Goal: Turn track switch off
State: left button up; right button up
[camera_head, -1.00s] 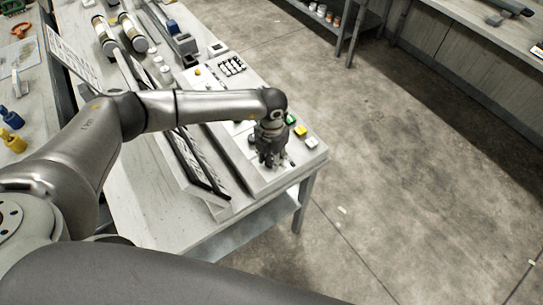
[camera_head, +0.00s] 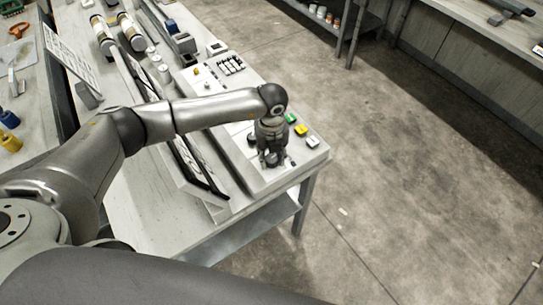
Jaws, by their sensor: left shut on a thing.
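A light grey control panel (camera_head: 262,184) lies along the right edge of the workbench. It carries green (camera_head: 291,118), yellow (camera_head: 301,130) and white (camera_head: 313,141) buttons near its front right corner. My left gripper (camera_head: 271,160) points down onto the panel, left of these buttons. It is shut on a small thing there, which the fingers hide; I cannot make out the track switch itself. A dark round knob (camera_head: 252,139) shows just left of the gripper. My right gripper is out of view.
A black-railed track (camera_head: 190,160) runs along the bench (camera_head: 150,215) left of the panel. Cylinders (camera_head: 131,32) and a keypad (camera_head: 231,65) stand further back. Yellow (camera_head: 10,141) and blue (camera_head: 8,118) bottles stand at far left. The floor to the right is clear.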

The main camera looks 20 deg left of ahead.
aim_at(272, 158)
pick_arm(q)
jog(key=n, duration=0.3)
jog(key=shift+n, duration=0.3)
jog(key=shift+r+n, duration=0.1)
jog(key=shift+n, duration=1.7)
jog(key=o, duration=1)
jog(key=shift+o, duration=0.2)
notch_tip(272, 158, up, 12)
